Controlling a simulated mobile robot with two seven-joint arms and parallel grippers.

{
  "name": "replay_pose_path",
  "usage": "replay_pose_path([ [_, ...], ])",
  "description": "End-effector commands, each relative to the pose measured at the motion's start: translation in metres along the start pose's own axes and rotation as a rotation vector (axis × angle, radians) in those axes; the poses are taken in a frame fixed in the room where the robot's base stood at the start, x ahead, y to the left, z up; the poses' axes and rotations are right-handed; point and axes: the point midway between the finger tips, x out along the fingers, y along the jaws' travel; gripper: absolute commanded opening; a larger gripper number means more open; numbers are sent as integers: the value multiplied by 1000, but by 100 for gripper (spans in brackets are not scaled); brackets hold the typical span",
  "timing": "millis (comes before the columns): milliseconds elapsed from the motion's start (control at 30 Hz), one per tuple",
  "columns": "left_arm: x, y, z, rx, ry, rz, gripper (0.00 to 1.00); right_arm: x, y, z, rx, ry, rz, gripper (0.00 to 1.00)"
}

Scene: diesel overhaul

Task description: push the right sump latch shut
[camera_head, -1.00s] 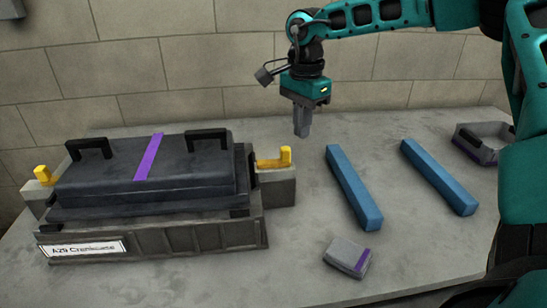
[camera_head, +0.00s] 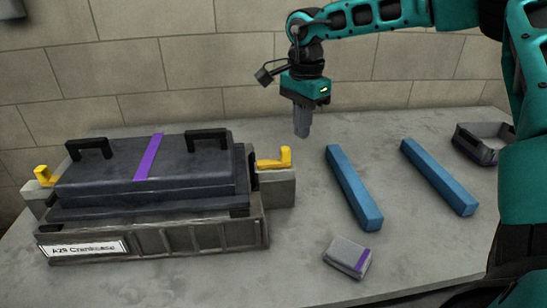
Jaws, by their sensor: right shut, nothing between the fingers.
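The right sump latch (camera_head: 274,160) is a yellow L-shaped lever on a grey block (camera_head: 277,188) at the right end of the crankcase. Its bar lies level and its short end points up. The dark sump cover (camera_head: 190,168), with a purple stripe and two black handles, sits on the crankcase (camera_head: 185,238). A matching yellow left latch (camera_head: 43,175) is at the far left end. My right gripper (camera_head: 302,132) points down, shut and empty, behind and to the right of the right latch, apart from it. My left gripper is not in view.
Two blue bars (camera_head: 354,188) (camera_head: 438,177) lie on the table to the right. A small grey block with a purple stripe (camera_head: 348,257) lies at the front. A grey tray (camera_head: 482,152) stands at the far right. A stone wall (camera_head: 200,70) rises behind.

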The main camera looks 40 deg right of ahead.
Motion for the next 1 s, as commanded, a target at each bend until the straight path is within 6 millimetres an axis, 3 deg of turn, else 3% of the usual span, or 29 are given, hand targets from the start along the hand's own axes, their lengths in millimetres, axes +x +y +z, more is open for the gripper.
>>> replay_pose_path([
  [1000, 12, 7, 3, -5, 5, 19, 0, 26, 0, 0, -1, 0, 1, 0],
])
